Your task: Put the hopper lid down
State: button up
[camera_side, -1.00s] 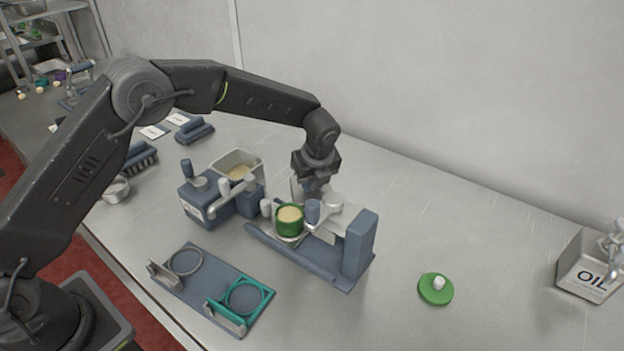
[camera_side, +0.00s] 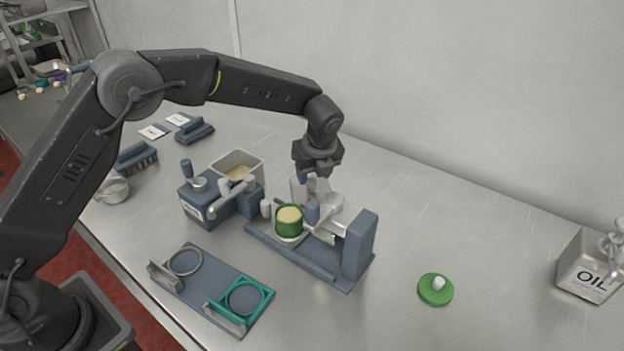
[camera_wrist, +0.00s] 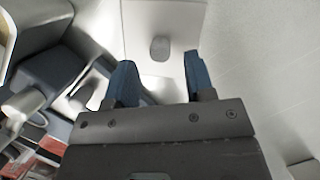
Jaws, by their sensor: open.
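The hopper lid (camera_wrist: 185,20) is a pale grey rectangular plate with a rounded grey knob (camera_wrist: 160,48). In the wrist view it lies ahead of my gripper (camera_wrist: 158,68), whose blue fingers are open, with the knob showing in the gap between them and apart from both. In the side view my gripper (camera_side: 308,178) is above the area behind the blue press stand, which largely hides the lid. The hopper (camera_side: 238,161) is an open metal bin of pale grain on the blue machine, left of my gripper.
The blue press stand (camera_side: 361,245) and a green cup (camera_side: 289,222) of pale material are just in front of my gripper. A green round lid (camera_side: 435,290) and an oil can (camera_side: 590,268) are at right. A blue fixture plate (camera_side: 207,294) lies front left. The table right of the stand is mostly clear.

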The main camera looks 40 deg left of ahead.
jog(key=v, duration=0.9)
jog(key=s+a+r+n+t+h, duration=0.2)
jog(key=s+a+r+n, duration=0.4)
jog(key=s+r+n, duration=0.65)
jog(key=s+a+f+n+t, duration=0.1)
jog(key=s+f+n, duration=0.1)
jog(key=s+n, duration=0.4)
jog(key=s+a+f+n+h, duration=0.1)
jog(key=s+n, duration=0.4)
jog(key=s, duration=0.9)
jog(key=shift+a+f+n+t, duration=0.35)
jog(key=shift+a+f+t, duration=0.05)
jog(key=shift+a+f, duration=0.35)
